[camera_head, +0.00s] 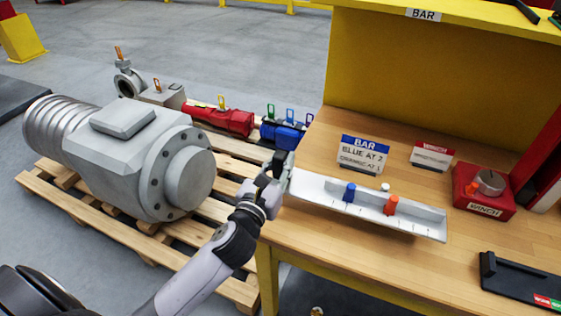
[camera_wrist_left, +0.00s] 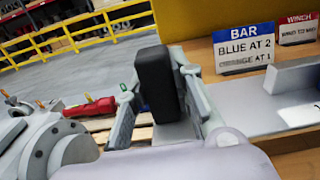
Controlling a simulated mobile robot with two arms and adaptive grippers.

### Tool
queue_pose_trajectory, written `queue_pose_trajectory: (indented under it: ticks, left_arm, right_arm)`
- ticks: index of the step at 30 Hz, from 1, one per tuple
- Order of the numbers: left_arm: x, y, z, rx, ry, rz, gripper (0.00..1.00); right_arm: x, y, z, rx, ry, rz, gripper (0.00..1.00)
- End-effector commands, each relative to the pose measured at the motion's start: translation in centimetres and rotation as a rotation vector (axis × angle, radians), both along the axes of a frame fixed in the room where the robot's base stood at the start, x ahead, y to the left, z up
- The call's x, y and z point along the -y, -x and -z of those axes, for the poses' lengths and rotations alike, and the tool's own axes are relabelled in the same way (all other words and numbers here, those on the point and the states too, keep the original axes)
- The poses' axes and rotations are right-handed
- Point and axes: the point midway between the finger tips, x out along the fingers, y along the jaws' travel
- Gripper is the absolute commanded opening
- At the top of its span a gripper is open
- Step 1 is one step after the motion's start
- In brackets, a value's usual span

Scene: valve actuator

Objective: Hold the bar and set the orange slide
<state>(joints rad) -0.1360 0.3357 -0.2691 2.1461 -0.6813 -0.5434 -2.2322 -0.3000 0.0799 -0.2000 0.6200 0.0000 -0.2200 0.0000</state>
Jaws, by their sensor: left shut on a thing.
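The bar (camera_head: 420,228) is a long pale rail with tick marks, lying on the wooden bench. The orange slide (camera_head: 391,205) stands on it right of the middle, with the blue slide (camera_head: 349,192) to its left. My left gripper (camera_head: 274,174) is at the bar's left end and shut on it. In the left wrist view the gripper (camera_wrist_left: 155,105) has a dark block between its grey fingers, and part of the bar (camera_wrist_left: 245,108) runs off right. My right gripper is not in view.
A sign (camera_head: 363,154) behind the bar reads "BAR, BLUE AT 2", with a fainter orange line reading 1. A small winch sign (camera_head: 432,155), a red box with a knob (camera_head: 484,192) and a black tray (camera_head: 520,285) stand right. A grey machine (camera_head: 140,155) sits on a pallet left.

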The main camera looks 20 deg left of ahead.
Motion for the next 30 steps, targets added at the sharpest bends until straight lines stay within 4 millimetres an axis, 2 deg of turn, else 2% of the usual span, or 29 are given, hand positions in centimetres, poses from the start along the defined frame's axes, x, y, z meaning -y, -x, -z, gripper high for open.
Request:
queue_pose_trajectory:
  ticks: [3,7,18,30]
  left_arm:
    - [0.1,0.2,2.2,-0.004,0.011,0.002,0.00]
    - [0.2,0.3,3.4,-0.004,0.008,0.005,0.00]
    - [0.2,0.3,5.1,-0.003,0.008,0.007,0.00]
    - [0.2,0.3,5.3,-0.002,0.006,0.008,0.00]
  right_arm:
    - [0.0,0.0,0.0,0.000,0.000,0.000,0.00]
    - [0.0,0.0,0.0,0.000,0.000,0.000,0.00]
    - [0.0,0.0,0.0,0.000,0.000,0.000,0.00]
    - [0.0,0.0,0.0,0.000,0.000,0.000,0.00]
